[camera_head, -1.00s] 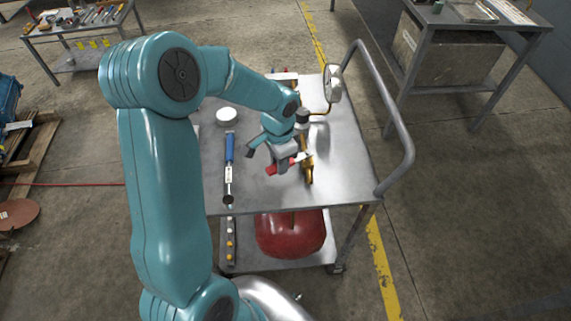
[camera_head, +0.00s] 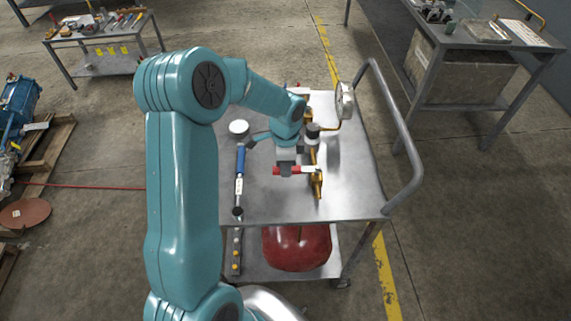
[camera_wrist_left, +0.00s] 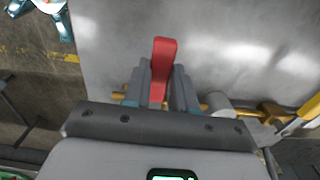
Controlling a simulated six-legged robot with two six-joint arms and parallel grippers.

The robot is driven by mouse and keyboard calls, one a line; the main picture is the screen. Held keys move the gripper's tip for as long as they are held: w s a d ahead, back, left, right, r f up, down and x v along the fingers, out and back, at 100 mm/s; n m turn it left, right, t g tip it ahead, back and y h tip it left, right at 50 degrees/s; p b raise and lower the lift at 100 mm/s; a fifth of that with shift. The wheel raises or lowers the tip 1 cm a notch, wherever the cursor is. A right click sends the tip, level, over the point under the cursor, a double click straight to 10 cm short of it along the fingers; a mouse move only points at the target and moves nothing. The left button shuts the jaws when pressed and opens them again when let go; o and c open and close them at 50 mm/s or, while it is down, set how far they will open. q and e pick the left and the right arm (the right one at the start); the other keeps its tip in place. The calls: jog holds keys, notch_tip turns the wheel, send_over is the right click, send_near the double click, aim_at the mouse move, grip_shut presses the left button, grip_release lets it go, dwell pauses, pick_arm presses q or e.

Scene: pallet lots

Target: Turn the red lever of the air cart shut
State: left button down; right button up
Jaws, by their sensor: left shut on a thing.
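The red lever (camera_head: 283,171) sits on the brass pipe (camera_head: 316,182) on top of the grey air cart (camera_head: 355,190). Its handle points left, roughly square across the pipe. My left gripper (camera_head: 287,166) is above the lever and shut on it. In the left wrist view, the red lever (camera_wrist_left: 163,62) stands out between the two fingers of my left gripper (camera_wrist_left: 164,88), with the brass pipe (camera_wrist_left: 275,112) running crosswise behind. The lever's pivot is partly hidden there. My right gripper is not in view.
A round gauge (camera_head: 345,101) stands at the pipe's far end. A blue-handled tool (camera_head: 240,170) and a white round item (camera_head: 239,127) lie left of the lever. The cart's handrail (camera_head: 400,125) bounds the right side. A red tank (camera_head: 297,250) rests on the lower shelf.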

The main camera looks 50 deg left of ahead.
pick_arm(q)
jog(key=shift+w+a+r, duration=0.1)
jog(key=shift+w+r, duration=0.1)
jog(key=c, duration=0.9)
grip_release()
jog(key=shift+f, duration=0.1)
jog(key=shift+s, duration=0.1)
notch_tip(320, 180, up, 16)
jog(key=shift+r, duration=0.15)
jog(key=shift+s, duration=0.1)
